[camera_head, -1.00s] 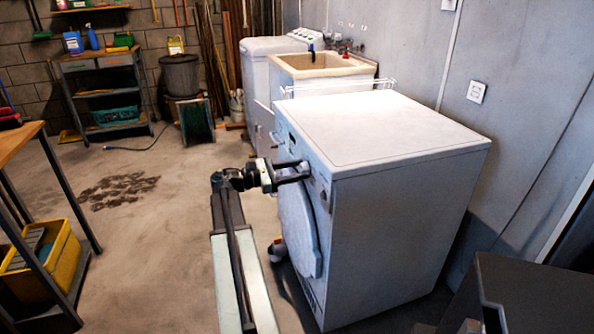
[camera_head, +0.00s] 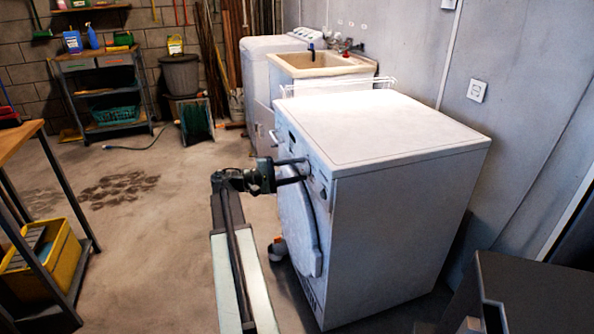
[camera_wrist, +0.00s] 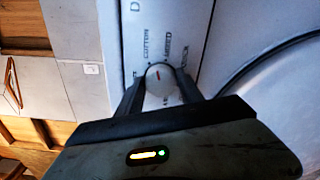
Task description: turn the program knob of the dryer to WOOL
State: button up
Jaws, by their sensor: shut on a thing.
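The dryer (camera_head: 395,235) is the white machine at centre right, its front with the round door (camera_head: 297,225) facing left. In the wrist view, the round program knob (camera_wrist: 158,86) sits on its panel and carries a short red mark. Printed words around the knob include COTTON and what looks like MIXED; I cannot read WOOL. The red mark points roughly towards the space between those two words. My gripper (camera_wrist: 160,92) is shut on the knob, one dark finger on each side. In the head view my gripper (camera_head: 303,169) reaches the panel from the left, hiding most of the knob.
A utility sink (camera_head: 320,65) and another white machine (camera_head: 257,80) stand behind the dryer. A workbench with a yellow crate (camera_head: 60,265) is at the left. A dark box (camera_head: 540,300) is at bottom right. The floor left of my arm is open.

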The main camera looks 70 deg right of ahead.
jog(key=m, duration=0.6)
jog(key=shift+f+m, duration=0.2)
jog(key=shift+m, duration=0.1)
jog(key=m, duration=0.6)
jog(key=shift+f, duration=0.1)
jog(key=m, duration=0.6)
jog(key=shift+w+d+m+b, duration=0.1)
jog(key=shift+d+m+b, duration=0.05)
jog(key=shift+m+b, duration=0.2)
jog(key=m, duration=0.5)
jog(key=shift+w+d+m, duration=0.1)
jog(key=shift+m, duration=0.55)
jog(key=o, duration=1.3)
jog(key=shift+o, duration=0.2)
jog(key=v, duration=0.8)
